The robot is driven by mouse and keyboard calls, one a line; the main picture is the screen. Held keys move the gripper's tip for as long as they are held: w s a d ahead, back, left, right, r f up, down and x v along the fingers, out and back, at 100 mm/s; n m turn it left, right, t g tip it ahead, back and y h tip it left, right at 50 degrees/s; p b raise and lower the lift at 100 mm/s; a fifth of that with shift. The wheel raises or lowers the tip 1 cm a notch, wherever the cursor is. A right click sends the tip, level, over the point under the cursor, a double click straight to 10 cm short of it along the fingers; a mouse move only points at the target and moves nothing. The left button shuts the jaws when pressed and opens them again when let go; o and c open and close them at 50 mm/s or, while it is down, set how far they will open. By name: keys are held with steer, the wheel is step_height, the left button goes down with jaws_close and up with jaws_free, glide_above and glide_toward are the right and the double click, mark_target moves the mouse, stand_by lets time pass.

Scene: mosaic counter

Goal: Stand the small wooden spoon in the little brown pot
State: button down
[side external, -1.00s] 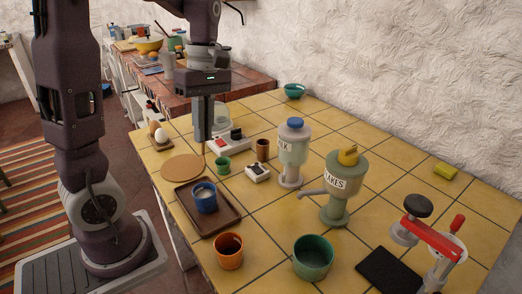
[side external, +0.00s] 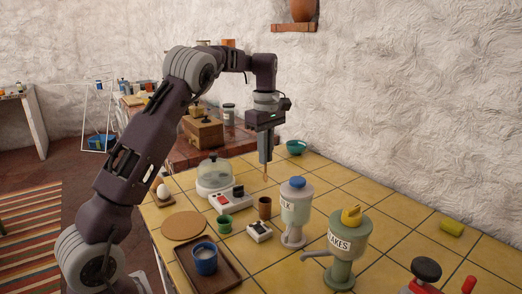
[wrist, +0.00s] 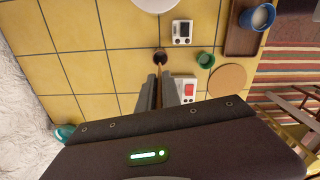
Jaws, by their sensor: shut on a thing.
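My gripper (side external: 265,157) points down above the counter, its fingers shut on the small wooden spoon (side external: 265,173). A short length of the spoon shows below the fingertips; the rest is hidden between them. The little brown pot (side external: 265,208) stands upright on the yellow tiles, below the spoon in the side view with a clear gap between. In the wrist view the pot (wrist: 160,58) shows its dark mouth just beyond the tip of the spoon (wrist: 159,72), which juts from my gripper (wrist: 159,82).
Near the pot stand a milk dispenser (side external: 294,215), a small white device (side external: 259,231), a green cup (side external: 224,224) and a white box with red and dark parts (side external: 226,199). A glass dome (side external: 214,175) is behind. A brown tray (side external: 225,274) holds a blue mug (side external: 204,258).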

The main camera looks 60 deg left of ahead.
mark_target(265, 171)
steer(key=shift+f, duration=4.7)
steer(key=c, duration=1.5)
jaws_free()
steer(key=shift+o, duration=0.2)
steer(key=shift+r, duration=0.1)
step_height(265, 171, up, 6)
steer(key=shift+r, duration=0.45)
